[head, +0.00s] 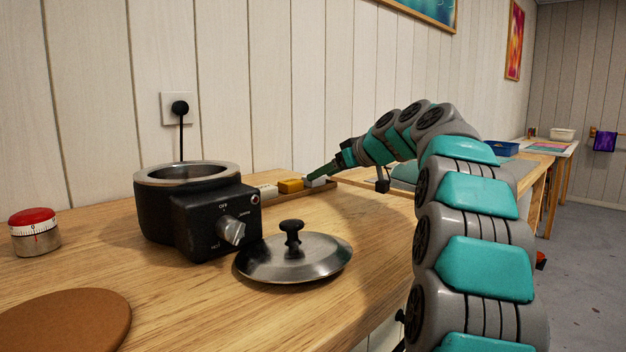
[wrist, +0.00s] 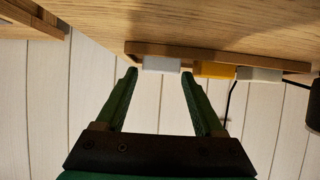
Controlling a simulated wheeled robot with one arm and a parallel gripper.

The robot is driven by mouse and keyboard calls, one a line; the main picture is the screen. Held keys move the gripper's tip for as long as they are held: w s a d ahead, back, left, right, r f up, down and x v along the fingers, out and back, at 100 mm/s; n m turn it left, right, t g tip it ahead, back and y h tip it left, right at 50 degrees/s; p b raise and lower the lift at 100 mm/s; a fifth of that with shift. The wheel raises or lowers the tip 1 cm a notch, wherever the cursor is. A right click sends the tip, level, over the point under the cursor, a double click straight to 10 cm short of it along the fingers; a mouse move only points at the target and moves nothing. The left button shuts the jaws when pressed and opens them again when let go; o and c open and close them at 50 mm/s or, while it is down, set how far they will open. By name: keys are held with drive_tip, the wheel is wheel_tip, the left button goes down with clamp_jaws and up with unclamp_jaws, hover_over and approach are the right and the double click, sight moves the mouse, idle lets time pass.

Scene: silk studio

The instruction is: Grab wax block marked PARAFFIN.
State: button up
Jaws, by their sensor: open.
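Three blocks sit in a row in a shallow wooden tray (wrist: 130,47) along the wall side of the table. In the wrist view they are a white block (wrist: 160,64), a yellow block (wrist: 214,69) and another white block (wrist: 259,74). The head view shows the far pale block (head: 316,182), the yellow block (head: 290,186) and the near white block (head: 267,190). No marking is readable, so I cannot tell which says PARAFFIN. My gripper (wrist: 159,76) is open and empty, its fingertips lined up with the white block at the wrist view's left. In the head view my gripper (head: 315,174) is beside the far block.
A black melting pot (head: 160,212) with a dial stands left of the tray, its cord running to a wall socket. A metal lid (head: 294,258), a red-topped timer (head: 34,232) and a brown round mat (head: 65,322) lie nearer. The wall is close behind the tray.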

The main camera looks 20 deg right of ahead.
drive_tip(key=shift+x, duration=1.55)
drive_tip(key=shift+a, duration=0.1)
drive_tip(key=c, duration=1)
drive_tip(key=shift+r, duration=0.25)
